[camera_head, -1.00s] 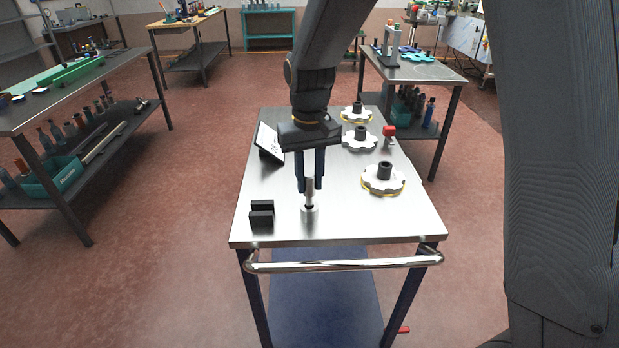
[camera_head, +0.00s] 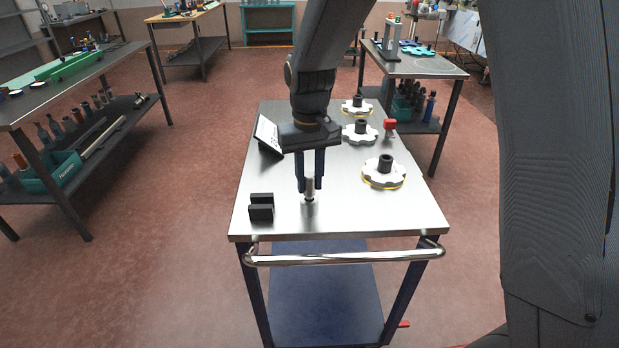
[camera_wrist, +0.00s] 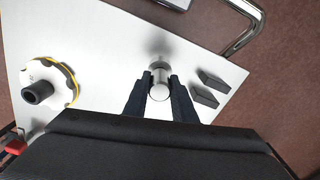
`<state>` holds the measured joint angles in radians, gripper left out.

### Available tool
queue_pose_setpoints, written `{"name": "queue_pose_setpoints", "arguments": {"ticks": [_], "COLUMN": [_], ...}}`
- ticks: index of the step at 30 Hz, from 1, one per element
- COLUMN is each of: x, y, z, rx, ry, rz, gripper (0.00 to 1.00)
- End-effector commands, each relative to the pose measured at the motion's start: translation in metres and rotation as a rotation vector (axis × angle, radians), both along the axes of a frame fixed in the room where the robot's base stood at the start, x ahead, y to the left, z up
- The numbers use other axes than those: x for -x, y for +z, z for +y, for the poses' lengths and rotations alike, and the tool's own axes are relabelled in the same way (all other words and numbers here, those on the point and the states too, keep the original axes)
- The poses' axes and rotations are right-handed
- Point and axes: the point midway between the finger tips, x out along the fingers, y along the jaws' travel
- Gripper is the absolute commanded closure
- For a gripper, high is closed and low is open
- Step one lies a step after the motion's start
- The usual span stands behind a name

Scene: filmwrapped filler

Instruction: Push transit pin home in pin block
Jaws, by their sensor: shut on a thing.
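My gripper (camera_head: 311,189) points down over the near part of the steel-topped cart. Its two dark fingers are shut on a silver cylindrical pin, which I take to be the transit pin (camera_head: 310,184). The pin is upright, its lower end close to the tabletop; I cannot tell whether it touches. In the wrist view the round end of the pin (camera_wrist: 159,91) shows between the fingertips. A black block of two upright pieces with a gap (camera_head: 261,208) stands just left of the pin, apart from it. I cannot tell whether this is the pin block. No hole is visible.
White lobed wheels with black hubs (camera_head: 384,172) stand along the cart's right side. A red-topped item (camera_head: 389,126) stands near them. A tilted panel (camera_head: 268,136) is at the back left. A chrome handle (camera_head: 345,259) runs along the front edge. The near right tabletop is clear.

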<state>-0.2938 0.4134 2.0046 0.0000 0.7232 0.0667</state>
Motion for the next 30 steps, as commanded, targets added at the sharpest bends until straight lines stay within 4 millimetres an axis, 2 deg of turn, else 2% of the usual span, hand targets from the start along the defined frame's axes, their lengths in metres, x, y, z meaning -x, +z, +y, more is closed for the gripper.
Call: {"name": "queue_pose_setpoints", "arguments": {"ticks": [25, 26, 30], "x": [0.0, 0.0, 0.0], "y": [-0.019, -0.02, -0.019], "z": [0.0, 0.0, 0.0], "rx": [0.0, 0.0, 0.0], "ry": [0.0, 0.0, 0.0], "rz": [0.001, 0.0, 0.0], "gripper": [1.0, 0.74, 0.54]}}
